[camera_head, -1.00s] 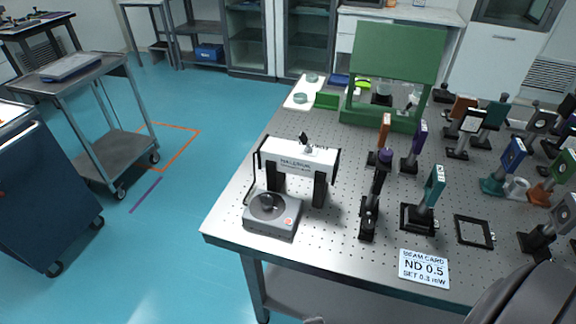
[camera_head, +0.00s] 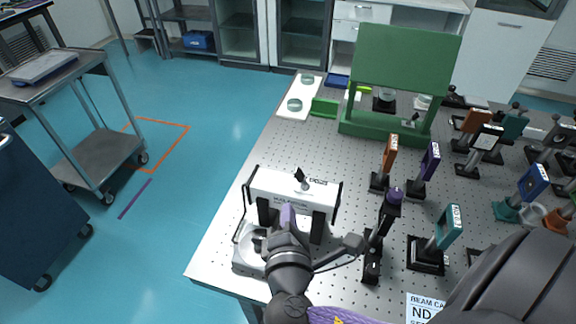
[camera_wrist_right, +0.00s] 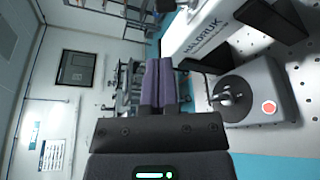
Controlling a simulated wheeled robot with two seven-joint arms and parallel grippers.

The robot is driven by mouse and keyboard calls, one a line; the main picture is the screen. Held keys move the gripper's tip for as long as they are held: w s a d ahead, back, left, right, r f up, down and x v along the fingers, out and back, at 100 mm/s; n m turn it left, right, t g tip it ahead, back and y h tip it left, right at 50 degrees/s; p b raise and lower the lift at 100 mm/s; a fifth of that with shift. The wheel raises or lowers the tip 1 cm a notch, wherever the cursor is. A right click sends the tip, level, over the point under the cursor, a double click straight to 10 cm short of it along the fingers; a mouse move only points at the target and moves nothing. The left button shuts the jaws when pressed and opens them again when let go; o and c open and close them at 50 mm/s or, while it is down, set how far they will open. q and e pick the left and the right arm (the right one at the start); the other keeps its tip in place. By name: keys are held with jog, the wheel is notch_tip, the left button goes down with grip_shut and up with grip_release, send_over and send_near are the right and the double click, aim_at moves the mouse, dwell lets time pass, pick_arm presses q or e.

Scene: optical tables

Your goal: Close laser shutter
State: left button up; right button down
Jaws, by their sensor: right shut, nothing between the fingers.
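The white laser housing (camera_head: 270,185) stands on black posts at the near left of the optical table; its lettered side also shows in the wrist view (camera_wrist_right: 200,30). A small dark tilted lever (camera_head: 302,178) rises from its top; I cannot tell whether this is the shutter. In front is a grey box (camera_wrist_right: 285,78) with a dark knob and a red button, largely hidden by my right arm in the head view. My right gripper (camera_head: 287,214), with purple fingers (camera_wrist_right: 158,82), is shut and empty, in front of the housing in the head view. My left gripper is not in view.
Mounted optics, including a teal-topped one (camera_head: 448,226) and a purple-topped post (camera_head: 391,197), stand right of the laser. A green stand (camera_head: 408,55) is at the back. The perforated table (camera_head: 225,225) has bare room at its left edge. A card (camera_head: 425,308) lies at the front.

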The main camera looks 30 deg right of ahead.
aim_at(288, 191)
jog(key=b+x, duration=0.1)
jog(key=x, duration=0.8)
jog(key=shift+f, duration=0.15)
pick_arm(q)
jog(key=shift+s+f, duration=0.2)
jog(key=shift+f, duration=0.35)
pick_arm(e)
jog(key=shift+w+d, duration=0.25)
jog(key=shift+w, duration=0.1)
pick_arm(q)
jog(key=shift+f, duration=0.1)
